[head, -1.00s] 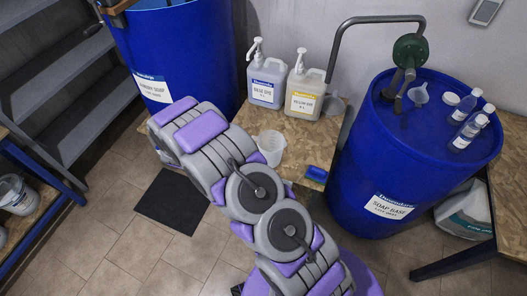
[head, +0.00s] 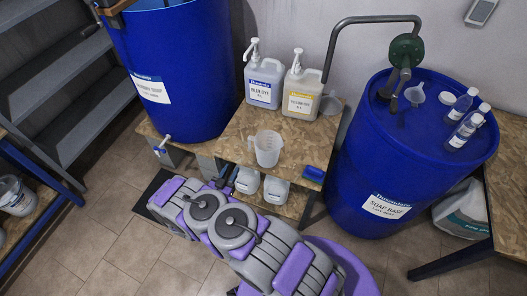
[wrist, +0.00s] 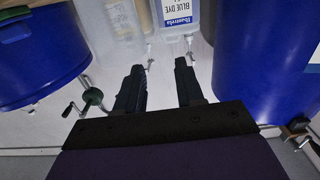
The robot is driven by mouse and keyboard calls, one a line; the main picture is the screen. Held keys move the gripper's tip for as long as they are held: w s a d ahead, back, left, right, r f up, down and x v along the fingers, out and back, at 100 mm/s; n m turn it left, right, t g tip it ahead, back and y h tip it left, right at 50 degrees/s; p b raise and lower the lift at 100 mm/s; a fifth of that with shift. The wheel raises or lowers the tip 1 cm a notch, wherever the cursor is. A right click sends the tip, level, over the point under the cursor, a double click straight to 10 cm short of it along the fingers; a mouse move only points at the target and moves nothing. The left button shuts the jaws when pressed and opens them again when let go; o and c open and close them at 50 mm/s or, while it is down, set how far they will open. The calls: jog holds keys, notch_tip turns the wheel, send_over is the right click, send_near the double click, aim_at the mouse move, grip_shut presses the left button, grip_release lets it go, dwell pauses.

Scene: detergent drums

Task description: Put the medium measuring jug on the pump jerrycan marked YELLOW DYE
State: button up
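A clear measuring jug (head: 267,148) stands upright on the wooden bench (head: 235,150), handle to the left. In the head view my arm lies low before the bench, and the gripper is mostly hidden.
A blue laundry soap drum (head: 180,60) stands left, and a SOAP BASE drum (head: 385,160) with crank pump and bottles stands right. White containers (head: 276,190) sit on the lower shelf.

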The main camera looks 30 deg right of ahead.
jog(key=b+x, duration=0.4)
jog(key=x, duration=1.3)
jog(key=shift+d+f, duration=0.2)
jog(key=shift+f, duration=0.15)
jog(key=shift+s, duration=0.1)
jog(key=shift+c, duration=0.2)
grip_shut()
